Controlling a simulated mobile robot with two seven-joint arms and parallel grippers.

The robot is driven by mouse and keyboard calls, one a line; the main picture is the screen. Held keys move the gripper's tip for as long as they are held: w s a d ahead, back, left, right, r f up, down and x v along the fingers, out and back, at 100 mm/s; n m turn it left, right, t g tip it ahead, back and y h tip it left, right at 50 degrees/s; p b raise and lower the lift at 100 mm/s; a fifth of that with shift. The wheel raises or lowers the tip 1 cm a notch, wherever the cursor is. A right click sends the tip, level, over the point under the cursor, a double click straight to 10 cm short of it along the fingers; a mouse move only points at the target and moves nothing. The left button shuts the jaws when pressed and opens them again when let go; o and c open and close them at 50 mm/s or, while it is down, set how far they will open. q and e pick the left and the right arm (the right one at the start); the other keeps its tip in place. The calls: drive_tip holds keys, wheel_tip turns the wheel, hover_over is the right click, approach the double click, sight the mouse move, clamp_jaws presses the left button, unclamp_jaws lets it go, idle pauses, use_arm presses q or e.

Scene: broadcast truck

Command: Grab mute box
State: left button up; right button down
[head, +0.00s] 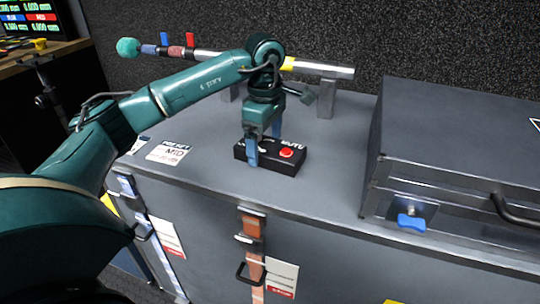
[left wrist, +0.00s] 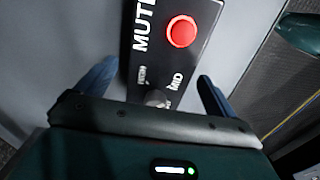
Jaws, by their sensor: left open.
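The mute box (head: 297,160) is a small black box with white lettering and a red round button, lying on top of a grey case near its front edge. In the left wrist view the mute box (left wrist: 196,65) shows the word MUTE, the red button and a grey knob close to my gripper. My left gripper (head: 265,148) points down at the left part of the box. Its blue fingers (left wrist: 158,85) stand open, one on each side of the box, with a gap visible. Contact with the box cannot be told. My right gripper is not in view.
The box lies on a grey case (head: 335,185). A long pole with a teal foam end (head: 128,47) rests on stands behind. A dark closed case (head: 455,140) stands at right. A white label card (head: 168,153) lies left of the box. The surface between box and dark case is clear.

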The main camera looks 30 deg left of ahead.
use_arm(q)
drive_tip(key=shift+f, duration=0.8)
drive_tip(key=shift+r, duration=0.1)
drive_tip(key=c, duration=1.2)
